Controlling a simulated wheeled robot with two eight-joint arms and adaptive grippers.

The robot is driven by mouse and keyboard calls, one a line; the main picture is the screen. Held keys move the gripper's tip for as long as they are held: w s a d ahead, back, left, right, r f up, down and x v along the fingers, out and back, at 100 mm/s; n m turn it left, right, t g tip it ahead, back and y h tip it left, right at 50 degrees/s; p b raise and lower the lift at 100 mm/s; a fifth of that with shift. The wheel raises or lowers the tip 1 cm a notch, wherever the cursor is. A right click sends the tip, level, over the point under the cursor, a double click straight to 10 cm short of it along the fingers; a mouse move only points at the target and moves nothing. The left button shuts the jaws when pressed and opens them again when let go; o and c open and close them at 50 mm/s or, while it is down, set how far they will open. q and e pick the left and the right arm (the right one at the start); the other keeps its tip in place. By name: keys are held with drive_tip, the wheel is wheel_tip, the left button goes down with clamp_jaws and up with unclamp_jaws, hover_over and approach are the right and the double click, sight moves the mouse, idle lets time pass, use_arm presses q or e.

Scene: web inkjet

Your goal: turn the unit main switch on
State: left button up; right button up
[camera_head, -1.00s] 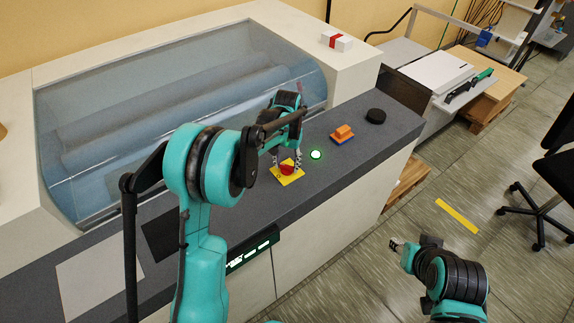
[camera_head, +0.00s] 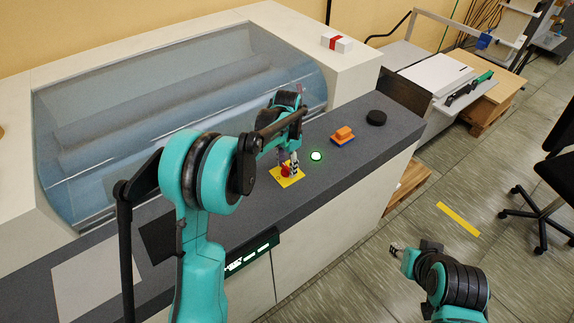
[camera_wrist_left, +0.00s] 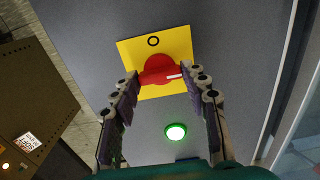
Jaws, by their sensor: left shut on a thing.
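The main switch is a red rotary knob (camera_head: 285,170) on a yellow plate (camera_head: 289,181) on the grey ledge of the machine. In the left wrist view the knob (camera_wrist_left: 158,70) has a white mark pointing right, and the plate (camera_wrist_left: 130,52) has a black ring mark at its top edge. My left gripper (camera_head: 287,164) is down at the switch, shut on the knob with one finger on each side. The fingers partly hide the knob in the head view. My right gripper (camera_head: 397,248) is away from the machine, over the floor; its jaws are too small to judge.
A lit green button (camera_head: 316,156) sits just right of the switch. Beyond it are an orange-and-blue block (camera_head: 342,135) and a black round knob (camera_head: 376,117). The clear cover (camera_head: 180,105) stands behind the ledge. A lit panel (camera_head: 250,252) is on the front face.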

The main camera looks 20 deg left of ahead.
sight(287, 167)
idle(0.4)
use_arm(q)
drive_tip(key=o, duration=1.2)
drive_tip(key=shift+c, duration=0.2)
wheel_tip(287, 167, up, 12)
